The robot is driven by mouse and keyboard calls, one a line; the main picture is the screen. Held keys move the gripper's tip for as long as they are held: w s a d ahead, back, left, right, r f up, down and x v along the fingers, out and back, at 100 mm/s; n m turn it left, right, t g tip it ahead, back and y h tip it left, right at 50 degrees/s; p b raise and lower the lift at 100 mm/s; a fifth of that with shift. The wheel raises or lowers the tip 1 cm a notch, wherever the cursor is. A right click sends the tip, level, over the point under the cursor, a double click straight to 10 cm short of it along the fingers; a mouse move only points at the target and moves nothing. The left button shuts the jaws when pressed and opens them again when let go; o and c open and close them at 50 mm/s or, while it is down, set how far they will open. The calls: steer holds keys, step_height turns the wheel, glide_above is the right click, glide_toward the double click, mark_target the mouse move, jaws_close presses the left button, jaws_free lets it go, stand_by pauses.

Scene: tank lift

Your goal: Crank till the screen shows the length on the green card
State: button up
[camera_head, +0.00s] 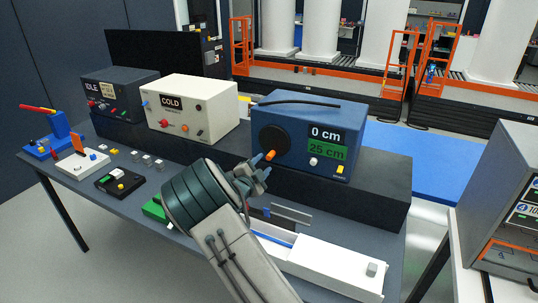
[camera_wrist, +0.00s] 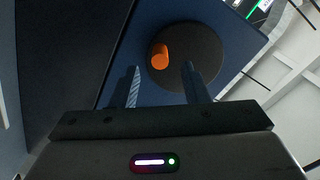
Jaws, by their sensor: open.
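The blue crank box (camera_head: 300,112) stands on the dark riser at the right of the bench. Its screen (camera_head: 325,134) reads 0 cm. The green card (camera_head: 327,151) below it reads 25 cm. A dark disc (camera_head: 273,139) on its front carries an orange crank knob (camera_head: 271,155); in the wrist view the disc (camera_wrist: 205,75) and the orange knob (camera_wrist: 160,58) show large. My gripper (camera_head: 264,168) is open just in front of the disc. In the wrist view its two fingers (camera_wrist: 162,80) point at the disc, with the knob between and slightly beyond the tips; contact is not clear.
A cream COLD box (camera_head: 190,105) and a dark IDLE box (camera_head: 118,93) stand to the left. Switches and small blocks lie on the bench front. A long white tray (camera_head: 325,268) lies at the front right. A grey cabinet (camera_head: 500,200) stands at far right.

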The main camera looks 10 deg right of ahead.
mark_target(269, 157)
steer(key=p+x, duration=0.1)
steer(key=x, duration=0.5)
steer(key=shift+s, duration=0.1)
jaws_close()
